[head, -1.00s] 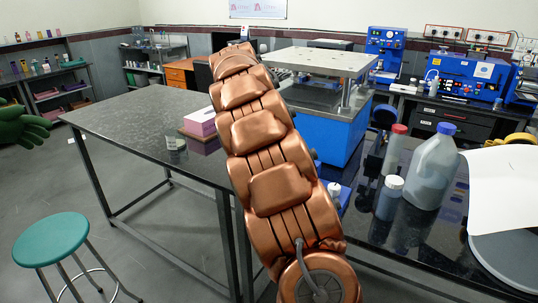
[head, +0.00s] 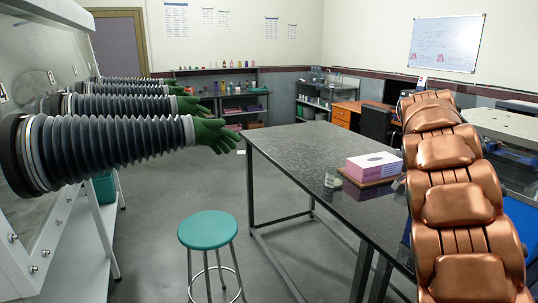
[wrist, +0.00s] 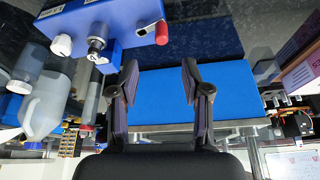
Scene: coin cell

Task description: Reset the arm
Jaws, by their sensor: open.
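My gripper (wrist: 158,85) shows in the wrist view with its two dark fingers apart and nothing between them. Behind the fingers is the blue body of a machine (wrist: 225,90), apart from them as far as I can tell. In the head view my copper-coloured arm rises on the right side, and my gripper is hidden there.
A dark table (head: 290,150) holds a pink and white box (head: 374,167) and a small glass jar (head: 333,178). A green stool (head: 207,230) stands before it. A glove box with green gloves (head: 212,135) is at left. Grey floor lies between them.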

